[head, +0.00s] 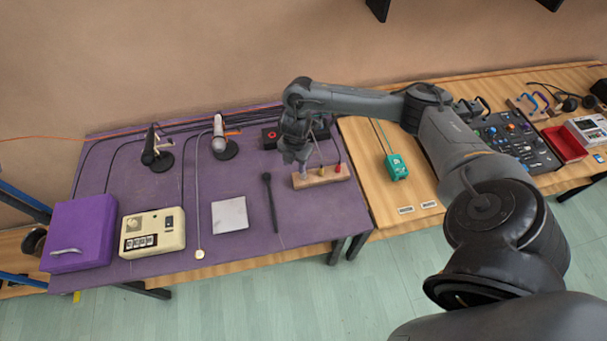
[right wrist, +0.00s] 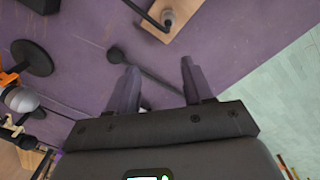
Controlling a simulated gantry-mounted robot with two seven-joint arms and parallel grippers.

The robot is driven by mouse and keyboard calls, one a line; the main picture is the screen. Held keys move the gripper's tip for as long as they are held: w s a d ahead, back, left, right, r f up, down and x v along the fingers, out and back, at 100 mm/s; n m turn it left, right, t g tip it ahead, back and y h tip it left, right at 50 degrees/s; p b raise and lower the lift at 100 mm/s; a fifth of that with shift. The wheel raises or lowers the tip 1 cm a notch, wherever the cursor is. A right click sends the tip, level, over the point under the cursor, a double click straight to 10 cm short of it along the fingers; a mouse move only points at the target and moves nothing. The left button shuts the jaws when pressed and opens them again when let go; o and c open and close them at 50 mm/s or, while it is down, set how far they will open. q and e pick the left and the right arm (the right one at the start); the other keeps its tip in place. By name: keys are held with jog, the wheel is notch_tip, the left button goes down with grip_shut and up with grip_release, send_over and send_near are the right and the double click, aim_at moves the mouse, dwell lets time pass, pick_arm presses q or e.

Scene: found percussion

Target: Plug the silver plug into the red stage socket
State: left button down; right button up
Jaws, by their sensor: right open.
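A wooden block (head: 320,178) on the purple table holds a row of upright plugs, a yellow one (head: 321,170) and a red one (head: 338,168) among them. A grey plug, seemingly the silver plug (right wrist: 168,17), stands at the block's end in the right wrist view. My right gripper (head: 300,163) is above the left end of the block, jaws open. In the right wrist view its fingers (right wrist: 158,68) are apart and empty, with the grey plug beyond their tips. A dark box with red (head: 270,138), possibly the red stage socket, is behind my gripper. My left gripper is not in view.
A black mallet-like rod (head: 270,202) lies left of the block, beside a white square pad (head: 229,215). A green box (head: 396,167) sits on the wooden table to the right.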

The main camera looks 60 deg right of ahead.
jog(key=d, duration=0.2)
jog(key=s+d, duration=0.1)
jog(key=shift+r+g, duration=0.3)
jog(key=shift+r, duration=0.05)
send_over(303, 175)
jog(key=shift+m, duration=0.3)
jog(key=f, duration=0.4)
jog(key=shift+w+d+f, duration=0.1)
jog(key=shift+w+d, duration=0.1)
jog(key=shift+d+f, duration=0.2)
jog(key=shift+f, duration=2.7)
grip_shut()
